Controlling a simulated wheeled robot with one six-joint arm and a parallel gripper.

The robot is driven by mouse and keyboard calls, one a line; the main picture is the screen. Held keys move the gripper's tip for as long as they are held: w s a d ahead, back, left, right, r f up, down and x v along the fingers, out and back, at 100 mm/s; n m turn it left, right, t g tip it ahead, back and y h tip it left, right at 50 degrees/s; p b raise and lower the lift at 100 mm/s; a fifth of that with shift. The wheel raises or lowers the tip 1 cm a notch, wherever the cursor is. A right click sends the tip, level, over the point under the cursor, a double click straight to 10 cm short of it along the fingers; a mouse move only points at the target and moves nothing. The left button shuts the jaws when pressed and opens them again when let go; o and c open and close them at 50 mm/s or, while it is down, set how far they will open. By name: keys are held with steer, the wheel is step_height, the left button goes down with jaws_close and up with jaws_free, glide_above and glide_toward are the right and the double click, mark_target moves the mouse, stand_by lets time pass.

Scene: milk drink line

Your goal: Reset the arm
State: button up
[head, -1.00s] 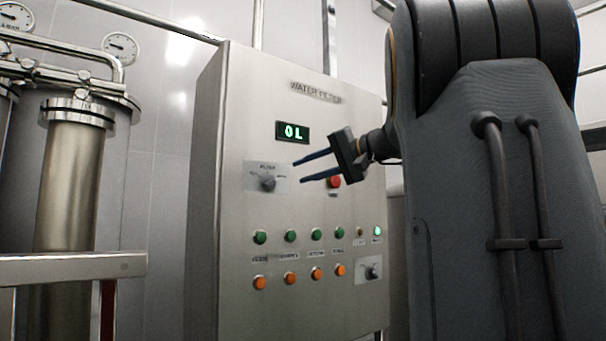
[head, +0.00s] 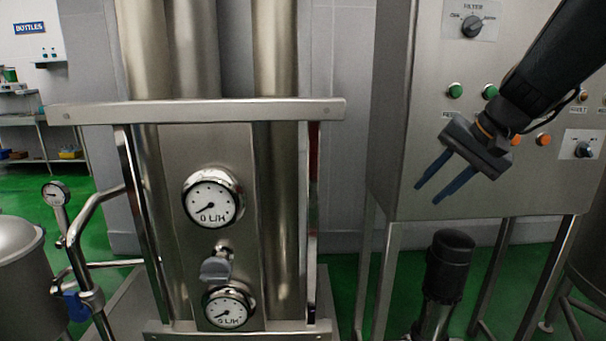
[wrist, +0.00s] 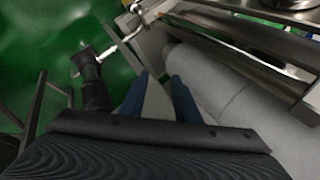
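My gripper (head: 430,193) has two blue fingers spread apart with nothing between them. In the head view it hangs in front of the lower part of the steel control cabinet (head: 420,150), pointing down and to the left. My dark arm comes in from the upper right and covers some of the cabinet's buttons. In the wrist view the two blue fingers of my gripper (wrist: 160,95) are apart, with a grey surface showing between them.
A steel filter stand (head: 200,112) with two round gauges, the upper one (head: 212,197) reading 0 L/H, stands left of the cabinet. A black-topped pump (head: 450,262) stands below my gripper. A steel vessel (head: 20,262) is at the far left. Green floor (head: 20,175) shows at left.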

steer(key=s+a+f+n+g+h+p, duration=0.1)
steer(key=s+a+f+n+g+h, duration=0.1)
steer(key=s+f, duration=0.7)
steer(key=s+a+f+n+g+h, duration=0.2)
steer(key=s+a+f+n, duration=0.3)
steer(key=s+f, duration=0.4)
steer(key=s+a+g, duration=0.1)
steer(key=s, duration=0.2)
steer(key=shift+a+f+p, duration=0.35)
steer(key=shift+a+p, duration=0.05)
steer(key=shift+o, duration=0.3)
steer(key=shift+s+d, duration=0.1)
